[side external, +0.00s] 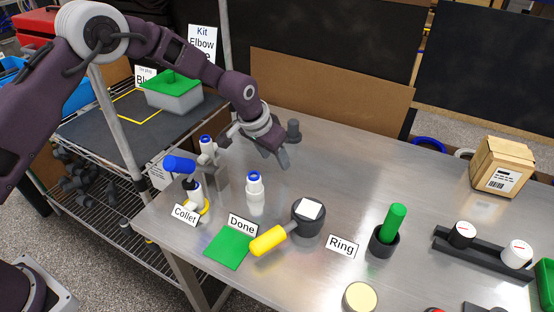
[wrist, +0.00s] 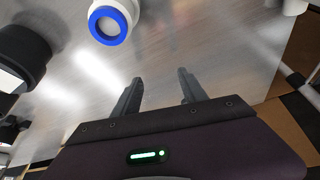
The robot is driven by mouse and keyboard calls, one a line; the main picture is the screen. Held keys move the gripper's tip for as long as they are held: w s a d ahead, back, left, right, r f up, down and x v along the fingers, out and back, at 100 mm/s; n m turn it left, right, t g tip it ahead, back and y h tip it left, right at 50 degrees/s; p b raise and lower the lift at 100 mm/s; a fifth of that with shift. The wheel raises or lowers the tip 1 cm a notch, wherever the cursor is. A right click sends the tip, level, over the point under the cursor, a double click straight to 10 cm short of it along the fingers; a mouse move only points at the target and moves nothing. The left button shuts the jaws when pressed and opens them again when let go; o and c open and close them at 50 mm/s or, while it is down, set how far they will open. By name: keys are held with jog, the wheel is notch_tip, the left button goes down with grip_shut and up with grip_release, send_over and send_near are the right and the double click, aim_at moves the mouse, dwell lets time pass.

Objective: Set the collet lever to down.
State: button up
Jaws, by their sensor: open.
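The collet lever has a blue handle (side external: 179,164) and stands at the left of the bench, behind the Collet label (side external: 185,215). Its handle is raised well above the bench top and points left in the side view. I cannot make out the blue handle in the wrist view.
A white fitting with a blue ring (side external: 255,193) stands between the lever and a dark round base with a yellow handle (side external: 267,240). It also shows in the wrist view (wrist: 112,22). A green Done mat (side external: 228,250) lies in front.

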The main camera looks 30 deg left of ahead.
jog(key=shift+w+d+f, duration=0.15)
jog(key=shift+d+f, duration=0.05)
jog(key=shift+f, duration=0.2)
jog(key=shift+w+d+f, duration=0.15)
jog(key=shift+f, duration=0.25)
jog(key=c, duration=0.6)
jog(key=shift+n+g+y, duration=0.4)
jog(key=shift+g, duration=0.3)
jog(key=s+a+r, duration=0.1)
jog(key=r, duration=0.2)
jog(key=s+a+r, duration=0.1)
jog(key=r, duration=0.3)
jog(key=s+a+r, duration=0.1)
jog(key=r, duration=0.3)
jog(key=shift+s+a+r, duration=0.1)
jog(key=shift+r, duration=0.1)
grip_shut()
jog(key=s+a+r+n+g+y, duration=0.1)
jog(key=s+a+r+n+g, duration=0.3)
jog(key=s+r, duration=1)
jog(key=m, duration=0.2)
send_over(187, 160)
jog(key=shift+t, duration=0.3)
jog(key=f, duration=0.9)
jog(key=shift+w+d+f, duration=0.25)
jog(key=shift+w+f, duration=0.1)
jog(key=shift+f, duration=0.05)
jog(key=shift+s+a+f, duration=0.1)
jog(key=shift+s+f, duration=0.15)
jog(key=shift+f, duration=0.05)
